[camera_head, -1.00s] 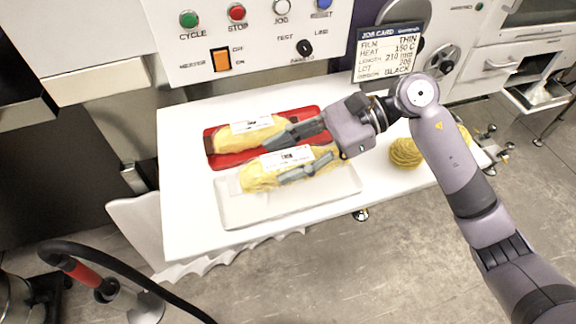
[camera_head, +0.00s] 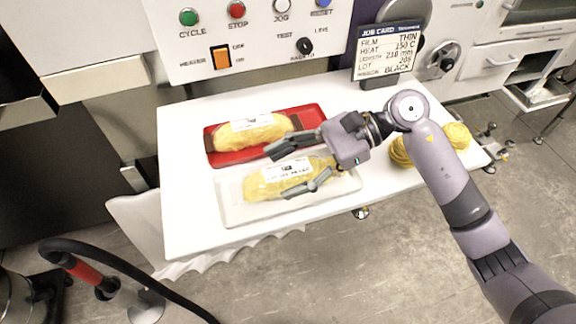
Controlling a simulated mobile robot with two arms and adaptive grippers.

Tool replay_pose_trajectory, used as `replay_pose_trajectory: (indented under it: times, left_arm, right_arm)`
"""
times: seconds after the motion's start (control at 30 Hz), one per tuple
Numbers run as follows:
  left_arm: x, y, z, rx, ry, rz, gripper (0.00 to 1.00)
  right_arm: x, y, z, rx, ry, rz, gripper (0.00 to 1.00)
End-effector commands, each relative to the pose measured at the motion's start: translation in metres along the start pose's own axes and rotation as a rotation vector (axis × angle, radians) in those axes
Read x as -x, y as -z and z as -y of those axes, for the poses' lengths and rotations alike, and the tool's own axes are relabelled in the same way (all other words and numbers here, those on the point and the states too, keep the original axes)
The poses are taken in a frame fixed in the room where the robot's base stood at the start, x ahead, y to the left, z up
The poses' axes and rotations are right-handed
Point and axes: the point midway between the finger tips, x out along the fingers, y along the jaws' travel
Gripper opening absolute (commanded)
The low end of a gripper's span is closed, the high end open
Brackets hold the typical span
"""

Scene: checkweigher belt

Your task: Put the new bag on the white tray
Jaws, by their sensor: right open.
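A bag of yellow pasta with a white label (camera_head: 285,177) lies on the white tray (camera_head: 236,213). A second, similar bag (camera_head: 254,131) lies on the red tray (camera_head: 222,160) just behind it. I cannot read the labels well enough to tell which bag is the new one. My right gripper (camera_head: 297,167) is open above the right part of the bag on the white tray, with one finger on the far side and one on the near side. Whether the fingers touch the bag is unclear. My left gripper is not in view.
Yellow pasta nests (camera_head: 401,152) sit at the right of the white table (camera_head: 185,225), partly behind my right arm. A job card (camera_head: 388,52) stands at the back right. A control panel (camera_head: 250,35) rises behind the table. The table's left end is clear.

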Motion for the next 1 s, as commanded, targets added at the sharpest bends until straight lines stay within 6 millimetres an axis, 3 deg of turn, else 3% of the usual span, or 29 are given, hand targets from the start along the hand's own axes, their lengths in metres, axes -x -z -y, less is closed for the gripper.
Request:
replay_pose_trajectory:
  times: [0.37,0.8,1.0]
  left_arm:
    - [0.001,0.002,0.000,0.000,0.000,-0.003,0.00]
    - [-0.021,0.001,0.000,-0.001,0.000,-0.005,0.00]
    - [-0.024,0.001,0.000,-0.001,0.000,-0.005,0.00]
  right_arm:
    - [0.005,-0.001,0.001,-0.001,0.002,-0.002,0.62]
    - [0.093,0.000,0.001,0.000,0.003,-0.002,0.62]
    - [0.116,-0.001,0.001,0.000,0.001,-0.001,0.62]
